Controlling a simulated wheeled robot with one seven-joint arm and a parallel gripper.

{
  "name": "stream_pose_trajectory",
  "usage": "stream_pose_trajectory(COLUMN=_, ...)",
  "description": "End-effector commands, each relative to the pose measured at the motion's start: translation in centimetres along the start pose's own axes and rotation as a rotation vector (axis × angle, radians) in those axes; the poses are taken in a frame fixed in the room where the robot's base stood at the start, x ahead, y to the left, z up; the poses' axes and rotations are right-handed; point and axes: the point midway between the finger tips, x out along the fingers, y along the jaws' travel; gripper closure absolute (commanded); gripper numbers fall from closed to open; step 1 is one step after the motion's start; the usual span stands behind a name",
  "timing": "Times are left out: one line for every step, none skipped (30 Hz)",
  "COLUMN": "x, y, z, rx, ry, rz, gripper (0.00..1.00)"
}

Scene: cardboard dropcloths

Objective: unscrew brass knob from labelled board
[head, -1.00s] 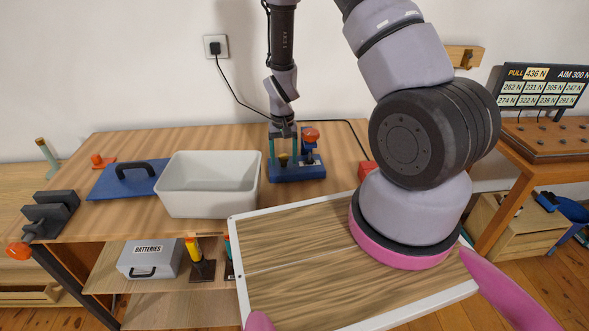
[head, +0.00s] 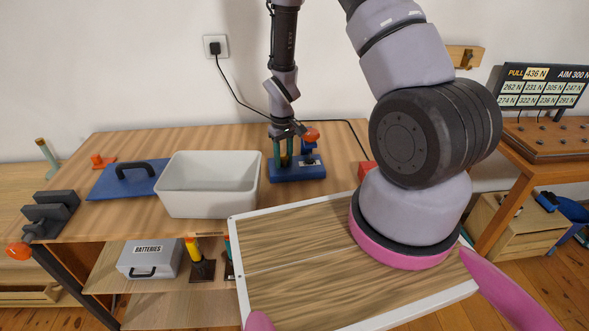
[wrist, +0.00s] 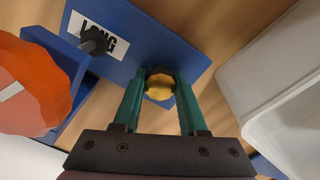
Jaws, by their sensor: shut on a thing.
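The blue board (head: 300,175) stands on the workbench. In the wrist view the board (wrist: 190,55) carries a white label (wrist: 88,40) whose word is partly covered by a dark knob (wrist: 94,40); it seems to read "LONG". The brass knob (wrist: 160,87) shows yellow between the two green fingers of my gripper (wrist: 160,82). My gripper is shut on it, pointing down at the board. In the head view my gripper (head: 284,157) is at the board's left part, and its fingers mostly hide the brass knob.
A large orange knob (wrist: 35,85) on a blue upright is close beside my gripper; it also shows in the head view (head: 312,134). A white bin (head: 208,195) stands left of the board. A blue lid with a black handle (head: 130,178) lies farther left.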

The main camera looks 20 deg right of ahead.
Motion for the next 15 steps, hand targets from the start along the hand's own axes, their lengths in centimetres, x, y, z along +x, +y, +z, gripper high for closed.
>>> stream_pose_trajectory(x=-0.01, y=0.01, z=0.0, rx=-0.041, ry=0.0, rz=0.0, gripper=0.99)
stream_pose_trajectory(x=-0.01, y=0.01, z=0.0, rx=-0.058, ry=0.0, rz=0.0, gripper=0.99)
stream_pose_trajectory(x=-0.01, y=0.01, z=0.0, rx=-0.068, ry=0.0, rz=0.0, gripper=0.99)
stream_pose_trajectory(x=-0.01, y=0.01, z=0.0, rx=-0.07, ry=0.0, rz=0.0, gripper=0.99)
stream_pose_trajectory(x=0.0, y=0.01, z=0.0, rx=-0.069, ry=0.0, rz=0.0, gripper=0.99)
stream_pose_trajectory(x=0.0, y=0.0, z=0.0, rx=-0.068, ry=0.0, rz=0.0, gripper=0.99)
stream_pose_trajectory(x=0.0, y=0.01, z=0.0, rx=-0.067, ry=0.0, rz=0.0, gripper=0.99)
stream_pose_trajectory(x=0.0, y=0.0, z=0.0, rx=-0.067, ry=0.0, rz=0.0, gripper=0.99)
stream_pose_trajectory(x=0.0, y=0.0, z=0.0, rx=-0.067, ry=0.0, rz=0.0, gripper=0.99)
stream_pose_trajectory(x=0.0, y=0.01, z=0.0, rx=-0.076, ry=0.0, rz=0.0, gripper=0.99)
stream_pose_trajectory(x=0.0, y=0.02, z=0.0, rx=-0.097, ry=0.0, rz=0.0, gripper=0.99)
stream_pose_trajectory(x=0.0, y=0.03, z=0.01, rx=-0.149, ry=0.0, rz=0.0, gripper=0.99)
stream_pose_trajectory(x=0.0, y=0.02, z=0.0, rx=-0.204, ry=0.0, rz=0.0, gripper=0.99)
stream_pose_trajectory(x=0.0, y=0.01, z=0.0, rx=-0.269, ry=0.0, rz=-0.001, gripper=0.99)
stream_pose_trajectory(x=0.0, y=0.05, z=0.01, rx=-0.359, ry=0.0, rz=-0.001, gripper=0.99)
